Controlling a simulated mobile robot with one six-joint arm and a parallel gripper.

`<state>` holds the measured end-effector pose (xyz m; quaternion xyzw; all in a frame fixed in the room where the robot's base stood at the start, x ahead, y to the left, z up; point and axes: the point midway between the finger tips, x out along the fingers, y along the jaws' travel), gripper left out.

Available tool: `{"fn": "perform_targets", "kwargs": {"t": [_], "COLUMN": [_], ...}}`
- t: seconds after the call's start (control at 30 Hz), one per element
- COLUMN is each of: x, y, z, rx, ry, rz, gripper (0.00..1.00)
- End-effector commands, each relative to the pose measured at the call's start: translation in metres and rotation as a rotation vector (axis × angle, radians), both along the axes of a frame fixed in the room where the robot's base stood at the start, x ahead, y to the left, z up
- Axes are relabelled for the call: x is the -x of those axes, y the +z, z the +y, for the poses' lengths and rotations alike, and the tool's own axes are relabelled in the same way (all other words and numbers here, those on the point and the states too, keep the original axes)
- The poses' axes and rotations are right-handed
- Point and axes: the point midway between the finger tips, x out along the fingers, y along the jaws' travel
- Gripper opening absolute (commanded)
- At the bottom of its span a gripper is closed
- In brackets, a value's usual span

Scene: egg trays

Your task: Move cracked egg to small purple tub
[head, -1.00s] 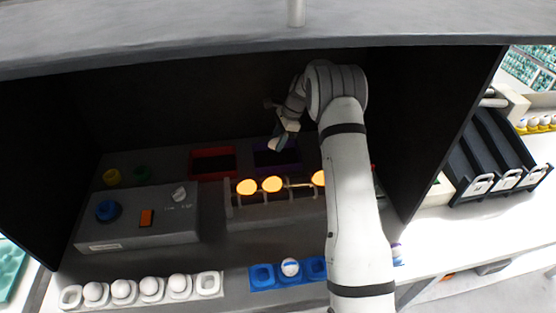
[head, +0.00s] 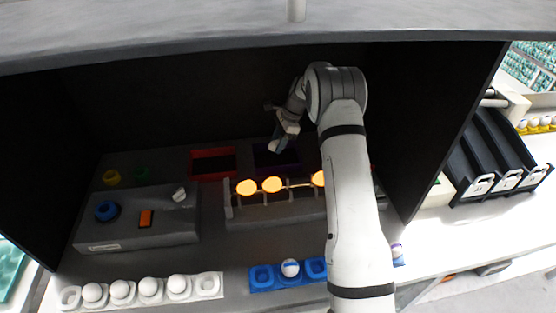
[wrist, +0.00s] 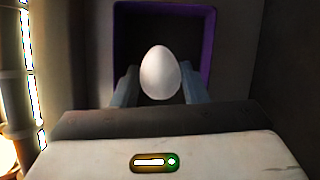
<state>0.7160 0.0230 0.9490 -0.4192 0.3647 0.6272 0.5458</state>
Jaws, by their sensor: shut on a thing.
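My gripper (wrist: 160,88) is shut on a white egg (wrist: 160,72), with a blue-grey finger on each side of it. No crack shows on the side of the egg facing the wrist camera. The small purple tub (wrist: 211,45) lies beyond the egg in the wrist view, and the egg covers part of its dark inside.
A red tub (head: 195,176) stands left of the purple one. In front are a candling rack (head: 275,213) with glowing lamps and a grey control box (head: 140,222).

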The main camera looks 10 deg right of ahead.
Motion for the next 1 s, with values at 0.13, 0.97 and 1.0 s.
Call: {"fn": "perform_targets", "kwargs": {"t": [0.13,0.97,1.0], "x": [0.000,0.000,0.000], "y": [-0.003,-0.015,-0.016], "z": [0.000,0.000,0.000], "rx": [0.000,0.000,0.000], "ry": [0.000,0.000,0.000], "rz": [0.000,0.000,0.001], "gripper": [0.33,0.33,0.33]}}
